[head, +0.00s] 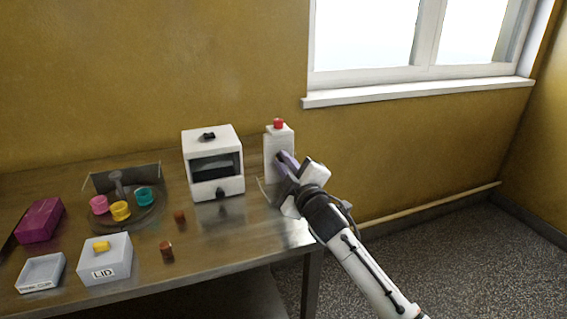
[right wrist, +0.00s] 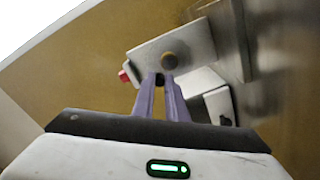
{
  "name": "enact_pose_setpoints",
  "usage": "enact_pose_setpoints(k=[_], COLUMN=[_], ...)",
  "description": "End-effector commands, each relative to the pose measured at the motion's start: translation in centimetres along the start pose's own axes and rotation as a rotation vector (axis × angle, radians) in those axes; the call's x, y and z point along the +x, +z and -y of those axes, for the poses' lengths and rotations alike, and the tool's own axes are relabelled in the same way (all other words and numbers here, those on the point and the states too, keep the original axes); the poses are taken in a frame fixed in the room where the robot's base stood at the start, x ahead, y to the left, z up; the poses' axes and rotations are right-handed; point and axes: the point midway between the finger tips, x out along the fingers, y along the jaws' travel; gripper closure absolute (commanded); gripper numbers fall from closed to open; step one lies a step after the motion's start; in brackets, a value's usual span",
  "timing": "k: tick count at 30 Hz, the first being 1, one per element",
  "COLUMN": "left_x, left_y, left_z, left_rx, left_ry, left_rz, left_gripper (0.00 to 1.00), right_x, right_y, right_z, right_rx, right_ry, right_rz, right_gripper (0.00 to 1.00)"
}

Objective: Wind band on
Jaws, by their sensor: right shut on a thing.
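A tall white unit (head: 271,148) with a red button (head: 278,124) on top stands at the table's right end. It also shows in the right wrist view (right wrist: 190,44), with a round brown knob (right wrist: 169,60) on its face and the red button (right wrist: 124,76) at its side. My right gripper (head: 281,158) reaches it from the right. In the right wrist view its purple fingers (right wrist: 160,80) are close together on a small dark part just below the brown knob. The fingers largely hide that part. I cannot make out a band. My left gripper is out of view.
A white windowed box (head: 213,188) stands left of the unit. A round dish (head: 147,222) carries pink, yellow and teal pieces. A box marked LID (head: 104,272), a shallow white tray (head: 40,273), a magenta box (head: 40,218) and two brown cylinders (head: 166,251) are also on the table.

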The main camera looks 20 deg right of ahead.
Motion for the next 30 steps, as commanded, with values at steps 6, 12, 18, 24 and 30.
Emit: enact_pose_setpoints(k=[6,12,18,24,30], left_x=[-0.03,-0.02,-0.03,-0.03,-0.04], left_y=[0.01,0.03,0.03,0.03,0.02], left_z=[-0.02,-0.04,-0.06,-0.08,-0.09], left_rx=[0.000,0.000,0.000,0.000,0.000], left_ry=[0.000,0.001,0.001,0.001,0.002], left_rz=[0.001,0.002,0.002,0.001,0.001], left_gripper=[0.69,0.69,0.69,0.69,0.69], right_x=[0.00,0.00,0.00,0.00,-0.67], right_y=[0.11,0.11,0.10,0.06,0.08], right_z=[-0.07,-0.06,-0.06,-0.04,0.03], right_rx=[0.015,0.014,0.014,0.013,0.013], right_ry=[0.000,0.000,0.000,0.000,0.000], right_rz=[0.002,0.002,0.002,0.001,0.000], right_gripper=[1.00,1.00,0.69,0.69,0.69])
